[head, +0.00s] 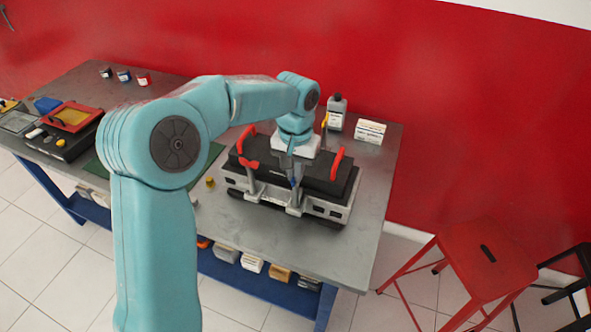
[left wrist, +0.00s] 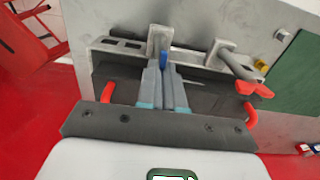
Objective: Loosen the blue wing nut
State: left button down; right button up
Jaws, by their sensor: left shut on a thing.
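The engine trainer (head: 318,203), a black and grey block with red handles, stands on the grey workbench. My left gripper (head: 293,179) reaches down over its front side. In the left wrist view its fingers (left wrist: 164,72) are shut on the blue wing nut (left wrist: 163,58), of which only a small blue part shows between the tips. The wing nut sits by a grey upright bracket (left wrist: 159,40) on the trainer's edge. A red wing nut (head: 247,163) is on the neighbouring bracket; it also shows in the left wrist view (left wrist: 254,88). My right gripper is not in view.
Red handles (head: 337,157) stick up from the trainer. A grey bottle (head: 336,113) and a white box (head: 370,131) stand behind it. A small yellow object (head: 210,182) lies to its left. A red stool (head: 484,257) stands right of the bench.

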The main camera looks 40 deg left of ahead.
pick_arm(q)
jog(key=shift+n, duration=0.3)
jog(key=n, duration=0.3)
jog(key=shift+n+b, duration=0.3)
jog(key=shift+b, duration=0.05)
jog(key=n, duration=0.4)
jog(key=shift+w+n+b, duration=0.1)
jog(key=shift+n+b, duration=0.2)
jog(key=shift+b, duration=0.05)
jog(key=n, duration=0.4)
jog(key=shift+b, duration=0.3)
jog(key=shift+n, duration=2.5)
jog(key=shift+a, duration=0.1)
jog(key=c, duration=1.3)
grip_release()
